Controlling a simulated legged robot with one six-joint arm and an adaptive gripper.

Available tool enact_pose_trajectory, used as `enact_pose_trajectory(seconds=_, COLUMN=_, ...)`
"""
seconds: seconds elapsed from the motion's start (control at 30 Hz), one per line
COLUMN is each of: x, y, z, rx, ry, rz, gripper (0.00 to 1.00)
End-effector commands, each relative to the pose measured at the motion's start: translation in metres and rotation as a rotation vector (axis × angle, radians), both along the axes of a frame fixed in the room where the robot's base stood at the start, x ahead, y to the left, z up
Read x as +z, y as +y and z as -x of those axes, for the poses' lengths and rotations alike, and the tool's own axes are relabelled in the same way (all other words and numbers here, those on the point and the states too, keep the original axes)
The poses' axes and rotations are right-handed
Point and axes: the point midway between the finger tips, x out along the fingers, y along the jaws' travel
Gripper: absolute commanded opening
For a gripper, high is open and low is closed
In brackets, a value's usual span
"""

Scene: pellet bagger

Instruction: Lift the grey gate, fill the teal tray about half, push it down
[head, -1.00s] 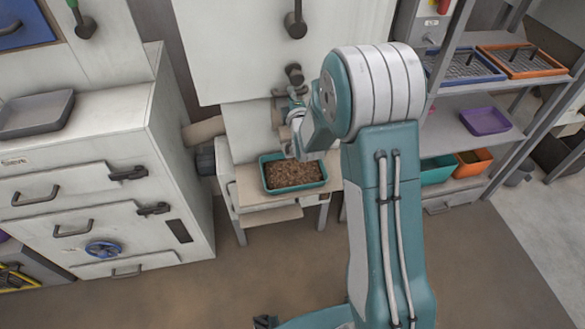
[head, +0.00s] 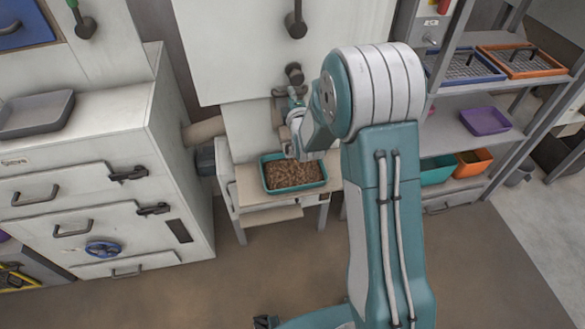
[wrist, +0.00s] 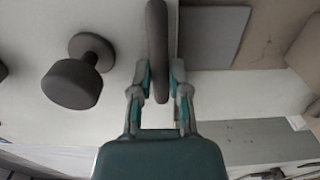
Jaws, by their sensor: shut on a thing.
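The teal tray (head: 297,190) stands on a small stand below the white machine in the head view. Brown pellets (head: 294,175) cover its floor; the exact depth is hard to judge from above. My gripper (wrist: 158,82) is shut on a dark grey bar-shaped handle (wrist: 157,35) in the wrist view. In the head view my gripper (head: 291,100) is at the machine's front, above the tray and partly hidden by my arm. I cannot clearly make out the grey gate itself or how far it is raised.
A dark round knob (wrist: 75,77) sits beside the handle in the wrist view. A white cabinet (head: 85,170) with handles and a blue wheel stands at left. A shelf rack (head: 475,85) with trays and bins stands at right. The floor in front is clear.

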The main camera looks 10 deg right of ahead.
Motion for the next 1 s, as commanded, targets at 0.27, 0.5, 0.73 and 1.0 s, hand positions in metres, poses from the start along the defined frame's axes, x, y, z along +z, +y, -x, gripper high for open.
enact_pose_trajectory(seconds=0.27, x=0.001, y=-0.002, z=0.0, rx=-0.004, ry=-0.001, rz=-0.001, gripper=0.0)
enact_pose_trajectory(seconds=0.5, x=-0.008, y=-0.002, z=0.0, rx=-0.004, ry=0.002, rz=-0.001, gripper=0.0)
enact_pose_trajectory(seconds=0.73, x=-0.032, y=-0.002, z=0.0, rx=-0.004, ry=0.003, rz=-0.001, gripper=0.0)
enact_pose_trajectory(seconds=1.0, x=-0.046, y=-0.001, z=0.0, rx=-0.004, ry=0.0, rz=0.0, gripper=0.69)
